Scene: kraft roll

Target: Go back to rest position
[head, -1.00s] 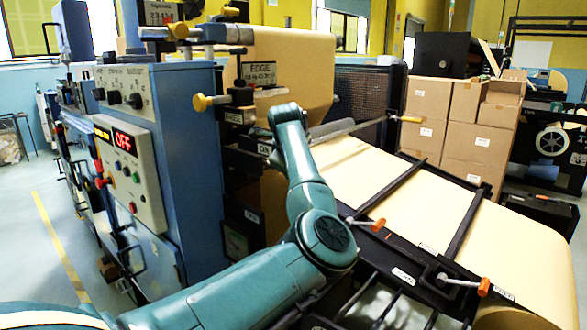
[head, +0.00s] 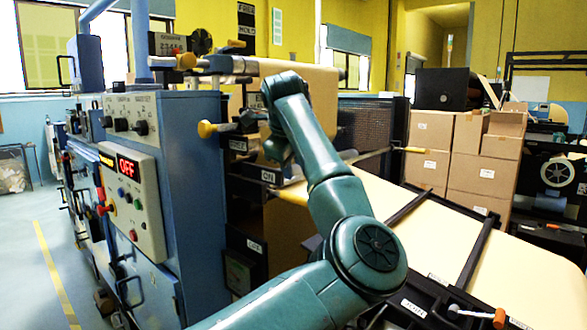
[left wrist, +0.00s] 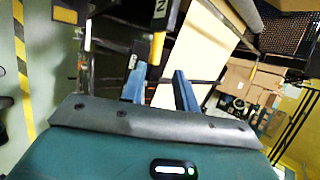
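My left arm (head: 333,195) rises from the bottom of the head view, and its wrist (head: 285,90) bends downward in front of the machine. My left gripper (left wrist: 160,82) shows in the left wrist view as two blue fingers standing apart. A yellow and black bar (left wrist: 157,50) appears between them in the picture; I cannot tell how near it is, and no grip on it shows. In the head view the fingers are mostly hidden by the arm. My right gripper is in neither view.
Cardboard boxes (head: 487,165) are stacked behind. Floor (head: 40,235) is clear at left.

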